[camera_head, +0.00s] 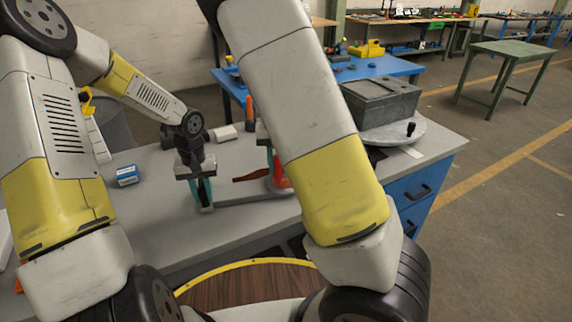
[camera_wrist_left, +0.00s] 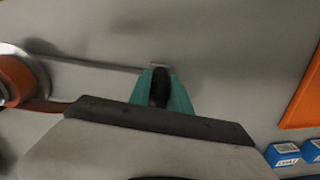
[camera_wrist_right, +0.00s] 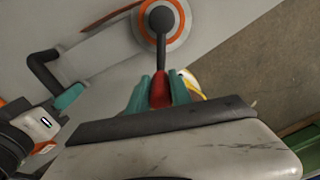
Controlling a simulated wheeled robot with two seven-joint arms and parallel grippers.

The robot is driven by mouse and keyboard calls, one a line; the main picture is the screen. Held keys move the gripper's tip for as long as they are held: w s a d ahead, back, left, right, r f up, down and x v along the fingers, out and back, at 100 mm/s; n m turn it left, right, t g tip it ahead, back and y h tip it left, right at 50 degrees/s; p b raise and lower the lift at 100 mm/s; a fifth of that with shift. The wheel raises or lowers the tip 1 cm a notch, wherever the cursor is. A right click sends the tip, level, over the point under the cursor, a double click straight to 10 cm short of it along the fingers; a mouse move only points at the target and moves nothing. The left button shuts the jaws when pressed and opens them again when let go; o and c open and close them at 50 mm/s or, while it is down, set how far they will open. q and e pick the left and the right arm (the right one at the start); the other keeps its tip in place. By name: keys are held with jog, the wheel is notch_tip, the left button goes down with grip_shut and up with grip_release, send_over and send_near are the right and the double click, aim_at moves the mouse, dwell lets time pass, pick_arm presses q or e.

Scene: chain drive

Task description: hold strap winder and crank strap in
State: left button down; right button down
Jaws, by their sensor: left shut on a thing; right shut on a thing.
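The strap winder (camera_head: 281,178) stands on the grey bench, mostly hidden by my right arm in the head view. The right wrist view shows its orange-ringed disc (camera_wrist_right: 178,24) and dark crank arm (camera_wrist_right: 161,46). My right gripper (camera_wrist_right: 158,92) is shut on the red crank knob (camera_wrist_right: 160,88). My left gripper (camera_head: 203,192) is shut on the dark handle (camera_wrist_left: 159,86) at the end of the winder's thin grey bar (camera_wrist_left: 85,60). A brown-red strap (camera_head: 250,178) lies to the left of the winder.
A blue box (camera_head: 127,175) lies at the bench's left. A grey metal box (camera_head: 381,98) and a round plate (camera_head: 394,133) with a black knob stand at the right. A blue table (camera_head: 385,67) stands behind. The bench edge is close in front.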

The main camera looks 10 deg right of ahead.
jog(key=a+m, duration=0.1)
jog(key=m, duration=0.1)
jog(key=w+a+m, duration=0.1)
jog(key=m, duration=0.1)
jog(key=shift+w+a+f, duration=0.1)
jog(key=shift+a+f, duration=0.1)
jog(key=shift+a, duration=0.15)
jog(key=shift+w+a+r, duration=0.1)
jog(key=shift+a, duration=0.05)
dwell(0.3)
jog(key=c, duration=1.2)
grip_release()
jog(key=shift+o, duration=0.2)
notch_tip(320, 180, up, 12)
